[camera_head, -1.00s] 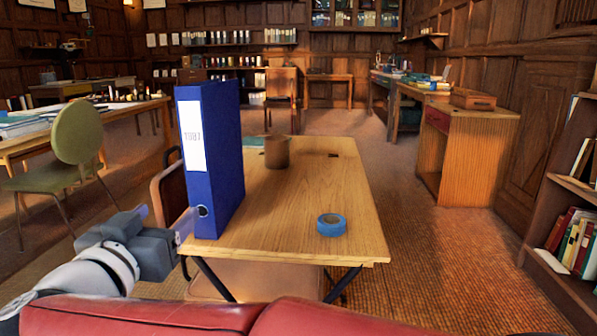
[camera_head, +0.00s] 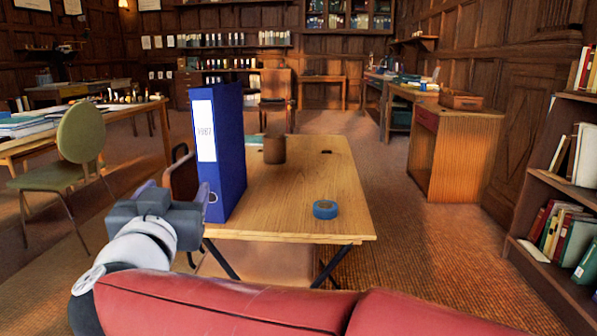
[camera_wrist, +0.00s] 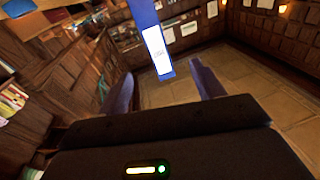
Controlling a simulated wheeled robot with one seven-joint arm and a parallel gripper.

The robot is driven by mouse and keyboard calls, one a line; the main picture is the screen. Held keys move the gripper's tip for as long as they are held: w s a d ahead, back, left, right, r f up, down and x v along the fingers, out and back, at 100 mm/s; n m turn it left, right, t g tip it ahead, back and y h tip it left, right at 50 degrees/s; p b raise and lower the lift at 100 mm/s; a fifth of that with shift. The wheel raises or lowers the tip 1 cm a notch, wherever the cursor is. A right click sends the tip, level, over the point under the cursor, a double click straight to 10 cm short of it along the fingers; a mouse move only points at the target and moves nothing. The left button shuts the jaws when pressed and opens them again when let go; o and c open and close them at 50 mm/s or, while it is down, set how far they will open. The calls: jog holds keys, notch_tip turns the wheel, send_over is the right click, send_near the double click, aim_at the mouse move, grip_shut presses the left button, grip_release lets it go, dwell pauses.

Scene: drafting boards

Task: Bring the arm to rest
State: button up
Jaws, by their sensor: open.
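My gripper (camera_head: 176,192) is at the lower left in the head view, just left of and in front of the blue binder (camera_head: 232,150). In the wrist view its two fingers are spread, with nothing held between them (camera_wrist: 162,72). The binder stands upright on the wooden table (camera_head: 310,190), its white label facing me. In the wrist view the binder (camera_wrist: 143,14) shows beyond the fingers, apparently apart from them. My arm reaches up from the lower left, partly behind red upholstery.
A blue tape roll (camera_head: 325,209) and a brown cup (camera_head: 274,149) are on the table. Red upholstered furniture (camera_head: 230,305) fills the near edge. A green chair (camera_head: 80,135) stands left, a bookcase (camera_head: 560,190) right. Open floor (camera_head: 430,240) lies right of the table.

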jog(key=w+d+r+n+g+y+p, duration=0.1)
jog(key=w+d+r+n+y+p, duration=0.1)
jog(key=d+n+y, duration=0.3)
jog(key=s+d+f+m+g+h+p, duration=0.1)
jog(key=s+d+f+g, duration=0.3)
jog(key=d+f, duration=0.3)
jog(key=s+d+f+m+g+h+p, duration=0.1)
jog(key=s+d+f+g, duration=0.3)
jog(key=d, duration=0.9)
notch_tip(320, 180, down, 3)
jog(key=shift+s+h, duration=0.15)
jog(key=shift+h, duration=0.65)
jog(key=s+d+f+m+g+h, duration=0.1)
jog(key=s+d+f, duration=0.1)
jog(key=s+d, duration=0.1)
jog(key=s+d+f+m+g+h, duration=0.1)
jog(key=s+d+f, duration=0.1)
jog(key=s+d, duration=0.1)
jog(key=s+d+f+m+g+h, duration=0.1)
jog(key=s+d+f+g, duration=0.1)
jog(key=s+d, duration=0.1)
jog(key=shift+d+f+p, duration=0.1)
jog(key=shift+f+p, duration=0.2)
jog(key=shift+p, duration=0.05)
